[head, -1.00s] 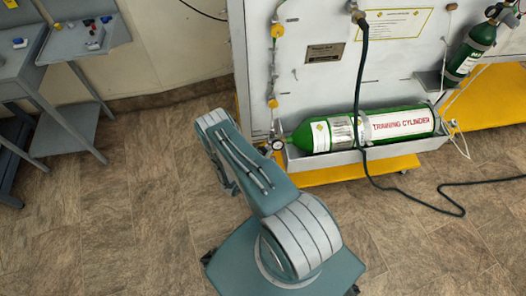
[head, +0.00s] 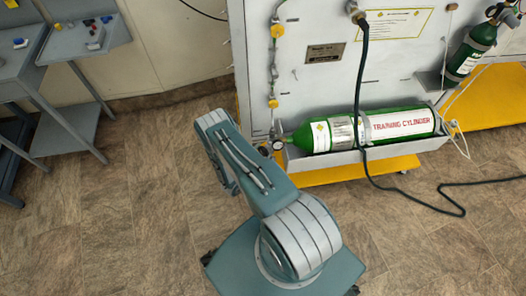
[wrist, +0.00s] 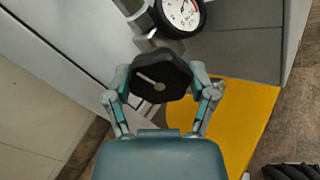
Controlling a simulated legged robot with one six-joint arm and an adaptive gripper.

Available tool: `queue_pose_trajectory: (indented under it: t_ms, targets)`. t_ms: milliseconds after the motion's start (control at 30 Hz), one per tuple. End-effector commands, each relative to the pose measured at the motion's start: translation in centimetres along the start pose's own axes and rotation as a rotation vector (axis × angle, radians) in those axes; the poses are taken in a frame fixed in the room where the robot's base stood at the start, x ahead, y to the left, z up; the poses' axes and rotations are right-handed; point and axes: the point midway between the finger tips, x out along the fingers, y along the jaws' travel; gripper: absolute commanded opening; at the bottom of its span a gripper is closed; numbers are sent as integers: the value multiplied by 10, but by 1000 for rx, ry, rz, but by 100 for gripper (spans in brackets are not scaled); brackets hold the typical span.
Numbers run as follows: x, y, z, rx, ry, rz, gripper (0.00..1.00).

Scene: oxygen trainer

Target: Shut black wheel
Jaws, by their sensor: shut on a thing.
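The black wheel (wrist: 158,78) shows in the wrist view as a dark lobed knob with a pale mark on its face. My gripper (wrist: 160,84) has one teal finger on each side of the wheel and is shut on it. A round pressure gauge (wrist: 183,12) with a white face sits just beyond the wheel, on a metal fitting. In the head view the gauge (head: 278,145) is at the left end of the green training cylinder (head: 395,126). My gripper and the wheel are hidden there behind my arm.
The cylinder lies in a grey tray (head: 345,157) on the panel (head: 315,80), above a yellow base (head: 360,171). A black hose (head: 362,90) hangs over the cylinder and runs across the floor. Grey tables (head: 88,45) stand at the left. The floor between is clear.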

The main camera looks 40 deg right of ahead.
Motion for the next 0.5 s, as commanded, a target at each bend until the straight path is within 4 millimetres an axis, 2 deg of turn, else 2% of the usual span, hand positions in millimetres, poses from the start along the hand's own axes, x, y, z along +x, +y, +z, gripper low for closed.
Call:
queue_pose_trajectory:
  t_ms: [233, 500]
  targets:
    - [-1, -2, -2, 163, 9, -2, 24]
    - [-1, -2, -2, 261, 9, -2, 24]
